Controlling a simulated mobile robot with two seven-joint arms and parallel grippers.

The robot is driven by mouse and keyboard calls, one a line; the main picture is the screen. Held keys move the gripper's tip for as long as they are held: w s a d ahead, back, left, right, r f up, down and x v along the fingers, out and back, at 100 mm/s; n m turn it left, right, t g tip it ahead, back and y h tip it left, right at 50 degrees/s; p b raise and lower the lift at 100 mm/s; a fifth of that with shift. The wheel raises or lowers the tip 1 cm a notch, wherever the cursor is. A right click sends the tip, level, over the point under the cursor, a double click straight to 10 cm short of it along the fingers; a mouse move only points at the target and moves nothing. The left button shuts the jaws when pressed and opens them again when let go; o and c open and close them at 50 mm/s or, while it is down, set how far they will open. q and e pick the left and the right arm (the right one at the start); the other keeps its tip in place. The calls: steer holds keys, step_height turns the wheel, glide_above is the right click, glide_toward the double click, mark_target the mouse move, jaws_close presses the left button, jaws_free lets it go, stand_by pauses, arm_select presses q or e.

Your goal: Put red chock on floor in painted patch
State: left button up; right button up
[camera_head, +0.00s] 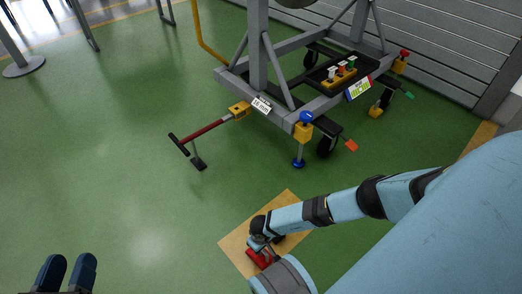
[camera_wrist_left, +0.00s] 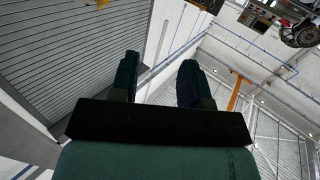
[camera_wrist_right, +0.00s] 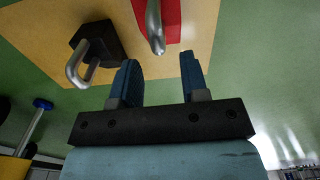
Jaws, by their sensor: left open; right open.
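The red chock (camera_head: 259,258) sits on the tan painted patch (camera_head: 287,199) on the green floor. In the right wrist view the red chock (camera_wrist_right: 170,22) shows its grey handle, whose end lies just beyond the gap between my fingertips. My right gripper (camera_wrist_right: 158,62) is open and empty over the patch (camera_wrist_right: 225,12); the fingers do not appear to touch the handle. My arm hides part of the chock and patch in the head view. My left gripper (camera_head: 67,270) is open and empty at the bottom left, away from the patch; its fingers also show in the left wrist view (camera_wrist_left: 158,75).
A black chock (camera_wrist_right: 100,42) with a grey handle sits on the patch beside the red one. A grey wheeled stand (camera_head: 285,105) with a tow bar (camera_head: 203,130) and a blue-topped jack (camera_head: 299,145) is beyond the patch.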

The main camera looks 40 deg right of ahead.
step_height(320, 180, up, 5)
steer(key=shift+f+p, duration=0.1)
steer(key=shift+p, duration=0.75)
arm_select(q)
steer(key=shift+s+d+f+n+g, duration=0.1)
steer(key=shift+s+d+n+g, duration=0.4)
steer(key=shift+s+n, duration=0.35)
arm_select(e)
steer(key=shift+r, duration=0.35)
arm_select(q)
steer(key=shift+w, duration=0.15)
arm_select(e)
steer(key=shift+s, duration=0.1)
